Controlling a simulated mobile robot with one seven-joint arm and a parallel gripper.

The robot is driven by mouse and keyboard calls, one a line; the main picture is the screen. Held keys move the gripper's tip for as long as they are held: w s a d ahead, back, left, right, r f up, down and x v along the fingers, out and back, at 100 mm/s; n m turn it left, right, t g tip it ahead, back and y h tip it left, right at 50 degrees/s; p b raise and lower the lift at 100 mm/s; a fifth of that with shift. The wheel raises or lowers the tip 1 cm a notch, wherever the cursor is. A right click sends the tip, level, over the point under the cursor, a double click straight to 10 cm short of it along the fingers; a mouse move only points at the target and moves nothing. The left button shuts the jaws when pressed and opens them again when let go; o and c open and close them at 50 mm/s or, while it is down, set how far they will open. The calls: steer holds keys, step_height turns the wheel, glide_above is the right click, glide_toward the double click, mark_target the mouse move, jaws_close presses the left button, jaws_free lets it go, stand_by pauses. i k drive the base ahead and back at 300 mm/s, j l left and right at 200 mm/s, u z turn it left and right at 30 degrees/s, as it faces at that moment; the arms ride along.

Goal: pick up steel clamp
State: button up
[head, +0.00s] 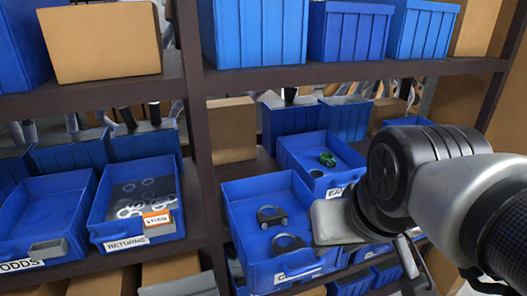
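Two dark grey steel clamps, one (271,215) behind the other (288,244), lie in a blue bin (236,214) on the middle shelf. The bin's front label is partly legible only. My gripper (345,222) is just right of this bin, seen from behind and the side, with its pale flat body near the bin's right wall. Its fingertips are not clear, so I cannot tell whether it is open or holds anything. Neither clamp appears to be touched by it.
A blue bin (290,150) behind holds a green clamp (327,159). At left, a bin labelled RETURNS (105,217) holds flat rings, beside a bin labelled ODDS (50,191). A dark upright (200,130) separates the bays. The upper shelf (350,74) limits height above the bins.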

mark_target(277, 250)
steer(key=i+l+u, duration=0.15)
steer(key=l+u, duration=0.3)
steer(key=i+l+u, duration=0.1)
steer(key=l+u, duration=0.6)
steer(key=u, duration=0.15)
steer(key=l+u, duration=0.4)
